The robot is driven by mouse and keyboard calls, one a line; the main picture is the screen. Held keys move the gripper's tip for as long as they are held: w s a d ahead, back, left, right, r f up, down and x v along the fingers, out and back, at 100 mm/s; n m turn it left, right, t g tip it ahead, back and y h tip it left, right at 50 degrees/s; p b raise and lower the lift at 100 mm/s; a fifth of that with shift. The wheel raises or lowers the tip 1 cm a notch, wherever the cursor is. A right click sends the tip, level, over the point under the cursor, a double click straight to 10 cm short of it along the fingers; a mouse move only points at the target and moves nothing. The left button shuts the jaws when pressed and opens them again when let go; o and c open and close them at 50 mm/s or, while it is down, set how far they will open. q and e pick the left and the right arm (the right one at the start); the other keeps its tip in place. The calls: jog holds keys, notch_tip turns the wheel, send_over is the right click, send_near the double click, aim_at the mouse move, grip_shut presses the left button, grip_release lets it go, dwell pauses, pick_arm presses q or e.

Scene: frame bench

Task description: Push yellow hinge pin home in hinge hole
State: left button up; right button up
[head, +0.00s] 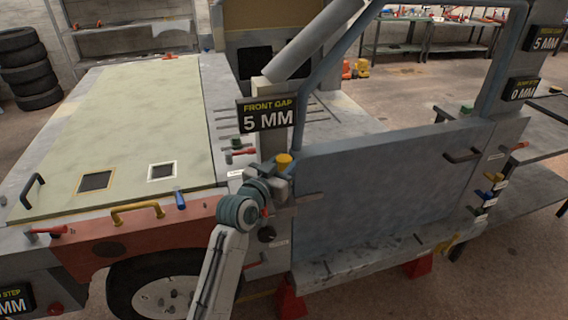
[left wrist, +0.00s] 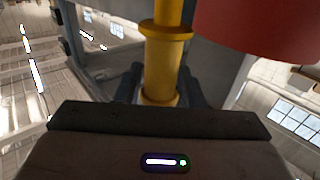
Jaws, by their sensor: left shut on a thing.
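The yellow hinge pin (head: 284,161) stands upright at the front edge of the blue-grey door (head: 390,190). My left gripper (head: 279,178) is shut on it, with its head showing above the jaws. In the left wrist view the yellow pin (left wrist: 163,60) rises between the dark fingers (left wrist: 155,92), with a wide collar on its shaft. The hinge hole is hidden, so I cannot tell how deep the pin sits. My right gripper is not in view.
The "FRONT GAP 5 MM" sign (head: 267,115) hangs just above the gripper. A red-handled clamp (head: 240,152) is to its left. In the left wrist view a large red part (left wrist: 260,25) hangs close to the pin.

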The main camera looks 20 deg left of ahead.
pick_arm(q)
jog(key=shift+r, duration=0.1)
jog(key=shift+f+b, duration=1.6)
jog(key=shift+f, duration=0.8)
jog(key=o, duration=1.2)
jog(key=shift+f, duration=0.1)
jog(key=b+v, duration=0.3)
jog(key=v, duration=0.8)
